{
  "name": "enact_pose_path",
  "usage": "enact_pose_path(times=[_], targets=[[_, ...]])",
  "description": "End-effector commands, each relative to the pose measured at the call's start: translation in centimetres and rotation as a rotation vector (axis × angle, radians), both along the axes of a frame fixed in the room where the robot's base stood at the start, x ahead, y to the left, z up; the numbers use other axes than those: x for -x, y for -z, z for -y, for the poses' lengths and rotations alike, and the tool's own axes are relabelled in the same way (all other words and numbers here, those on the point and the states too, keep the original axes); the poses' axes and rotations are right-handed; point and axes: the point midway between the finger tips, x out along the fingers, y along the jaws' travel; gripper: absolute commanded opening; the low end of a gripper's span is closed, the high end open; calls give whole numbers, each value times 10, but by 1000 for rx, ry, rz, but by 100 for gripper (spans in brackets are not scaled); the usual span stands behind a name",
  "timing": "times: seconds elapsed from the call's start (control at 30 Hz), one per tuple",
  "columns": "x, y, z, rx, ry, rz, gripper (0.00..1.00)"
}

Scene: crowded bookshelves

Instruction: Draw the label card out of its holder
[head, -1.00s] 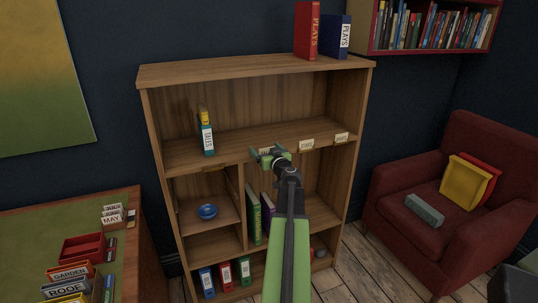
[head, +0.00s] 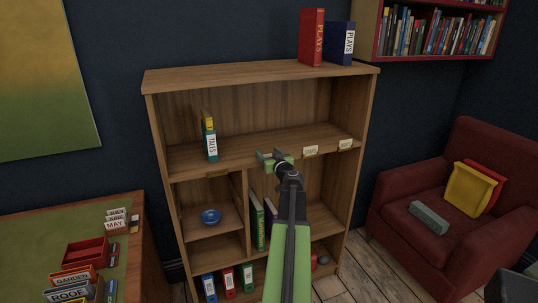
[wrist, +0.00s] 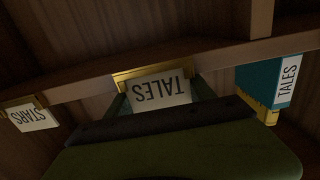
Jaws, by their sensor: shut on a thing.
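In the wrist view, the white label card (wrist: 158,92) reads TALES upside down. Its brass holder (wrist: 150,72) is on the shelf edge, just above the card in the picture. My gripper (wrist: 160,104) is shut on the card, with a dark green finger at each side. In the head view, my gripper (head: 275,156) is at the front edge of the upper shelf and hides this card. Whether the card has slid at all in the holder I cannot tell.
A teal TALES book (head: 211,143) stands on the upper shelf. The bookcase (head: 260,72) stands between a green-topped table (head: 40,235) and a red armchair (head: 440,265).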

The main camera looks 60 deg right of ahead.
Motion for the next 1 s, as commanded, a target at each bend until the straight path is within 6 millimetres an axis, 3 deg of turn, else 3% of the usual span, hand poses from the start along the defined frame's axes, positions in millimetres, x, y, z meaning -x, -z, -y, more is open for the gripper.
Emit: enact_pose_path(times=[0.7,1.0], targets=[[1,-38,1,0,2,0,25],[2,-37,1,0,2,0,25]])
